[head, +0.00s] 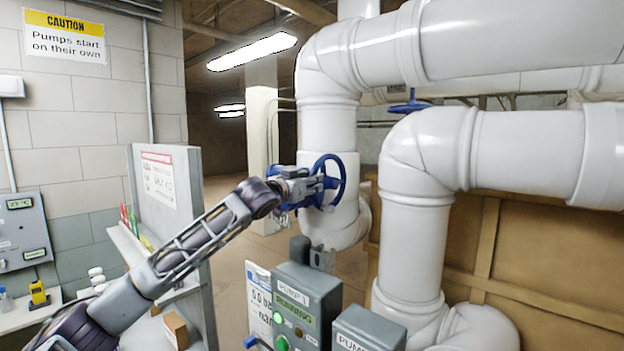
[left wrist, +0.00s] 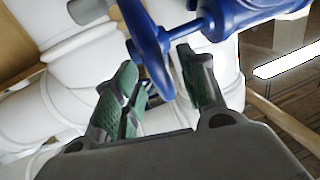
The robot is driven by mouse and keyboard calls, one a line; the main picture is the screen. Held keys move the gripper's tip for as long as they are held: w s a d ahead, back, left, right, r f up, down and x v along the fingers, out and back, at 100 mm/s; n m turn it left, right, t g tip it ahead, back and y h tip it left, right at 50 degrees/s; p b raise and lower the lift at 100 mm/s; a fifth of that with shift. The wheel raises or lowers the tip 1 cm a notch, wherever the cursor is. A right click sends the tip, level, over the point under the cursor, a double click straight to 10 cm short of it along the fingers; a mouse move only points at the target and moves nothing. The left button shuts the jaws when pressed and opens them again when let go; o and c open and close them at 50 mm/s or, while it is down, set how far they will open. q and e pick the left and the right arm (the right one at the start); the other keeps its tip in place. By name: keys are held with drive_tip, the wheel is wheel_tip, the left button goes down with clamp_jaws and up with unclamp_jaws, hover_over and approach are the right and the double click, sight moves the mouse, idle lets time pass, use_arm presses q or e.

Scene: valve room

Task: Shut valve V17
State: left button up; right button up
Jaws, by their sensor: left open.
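A blue handwheel (head: 338,180) is on a white vertical pipe in the middle of the head view. In the left wrist view the blue wheel (left wrist: 142,28) fills the upper middle, with its blue valve body (left wrist: 240,14) to the right. My left gripper (head: 308,187) is at the left side of this wheel. In the left wrist view its green-padded fingers (left wrist: 163,78) are apart, with part of the wheel's rim between them. I cannot tell whether either finger touches the rim. No V17 label is readable. My right gripper is not in view.
A second blue handwheel (head: 410,106) sits behind the large white pipes (head: 425,170) on the right. A grey pump box (head: 305,300) with a lit "RUNNING" sign stands below the wheel. A grey panel with shelves (head: 165,185) stands behind my left arm.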

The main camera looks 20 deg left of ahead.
use_arm(q)
drive_tip(key=shift+w+d, duration=0.15)
drive_tip(key=shift+w, duration=0.7)
clamp_jaws()
